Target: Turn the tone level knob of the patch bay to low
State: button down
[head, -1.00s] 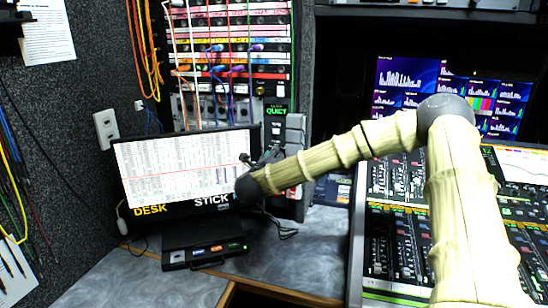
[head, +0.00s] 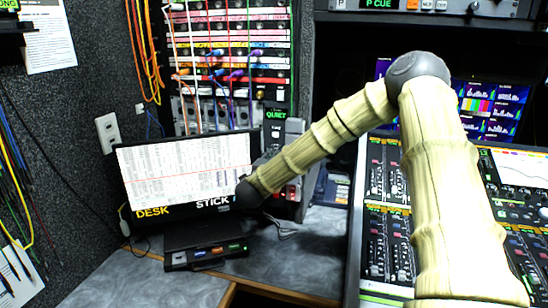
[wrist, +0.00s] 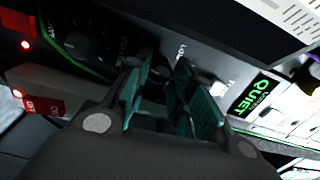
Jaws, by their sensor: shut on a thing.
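The patch bay (head: 232,62) stands against the back wall in the head view, with patch cables on its rows. My gripper's two fingers with teal pads (wrist: 172,90) reach a pale panel strip in the wrist view. They are closed around a small dark part, which I take to be the tone level knob; the pads hide most of it, and its pointer cannot be read. Small lettering starting with "LO" is printed just beyond the fingertips. In the head view my gripper is mostly hidden beside the monitor.
Another dark round knob (wrist: 84,45) with a scale lies left of my fingers. A green QUIET sign (wrist: 257,94) is to their right. The monitor (head: 185,170) stands close left of my wrist. The mixing console (head: 388,225) lies to the right.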

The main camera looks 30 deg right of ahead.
jog(key=shift+n+p, duration=0.4)
jog(key=shift+n, duration=0.7)
jog(key=c, duration=1.5)
grip_release()
jog(key=shift+w+a+f, duration=0.1)
jog(key=v, duration=1.2)
